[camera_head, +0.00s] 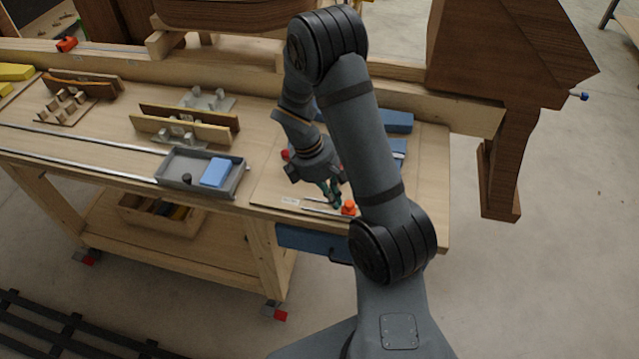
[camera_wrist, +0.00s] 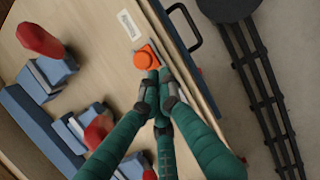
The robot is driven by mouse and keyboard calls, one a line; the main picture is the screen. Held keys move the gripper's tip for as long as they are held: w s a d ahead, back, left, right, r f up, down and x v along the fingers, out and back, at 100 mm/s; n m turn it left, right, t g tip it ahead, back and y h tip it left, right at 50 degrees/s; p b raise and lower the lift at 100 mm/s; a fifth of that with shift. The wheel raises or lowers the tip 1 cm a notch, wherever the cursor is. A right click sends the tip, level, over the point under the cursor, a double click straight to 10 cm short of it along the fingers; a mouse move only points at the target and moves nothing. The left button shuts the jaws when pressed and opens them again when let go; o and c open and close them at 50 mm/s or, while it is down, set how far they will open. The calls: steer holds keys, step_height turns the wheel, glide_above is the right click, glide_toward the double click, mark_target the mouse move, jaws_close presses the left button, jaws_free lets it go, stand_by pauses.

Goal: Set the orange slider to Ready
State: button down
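The orange slider (camera_head: 348,207) has a round knob and sits near the front edge of the workbench, at the right end of the visible thin metal rails (camera_head: 322,212). In the wrist view the orange knob (camera_wrist: 145,60) lies just beyond my fingertips. A small white label (camera_wrist: 128,25) is near it; its text is too small to read. My gripper (camera_head: 336,201) points down beside the slider, on its left in the head view. In the wrist view the teal fingers of my gripper (camera_wrist: 160,82) come together at the tips, with nothing visible between them. Contact with the knob is unclear.
Blue blocks with red knobs (camera_wrist: 75,120) stand on the board beside my gripper. A grey tray (camera_head: 240,180) with a blue block (camera_head: 216,172) is to the left. A blue drawer with a dark handle (camera_head: 312,243) is below the front edge. Wooden chair parts stand behind.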

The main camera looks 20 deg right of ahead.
steer(key=a+r, duration=0.1)
steer(key=w+a+r, duration=0.1)
steer(key=w+a, duration=0.1)
steer(key=shift+w+a+r, duration=0.25)
steer(key=shift+a+r, duration=0.15)
steer(key=s+v, duration=0.1)
steer(key=v, duration=0.6)
steer(key=shift+w+d+r, duration=0.15)
steer(key=shift+d+r, duration=0.05)
steer(key=shift+r, duration=0.15)
steer(key=shift+f, duration=0.15)
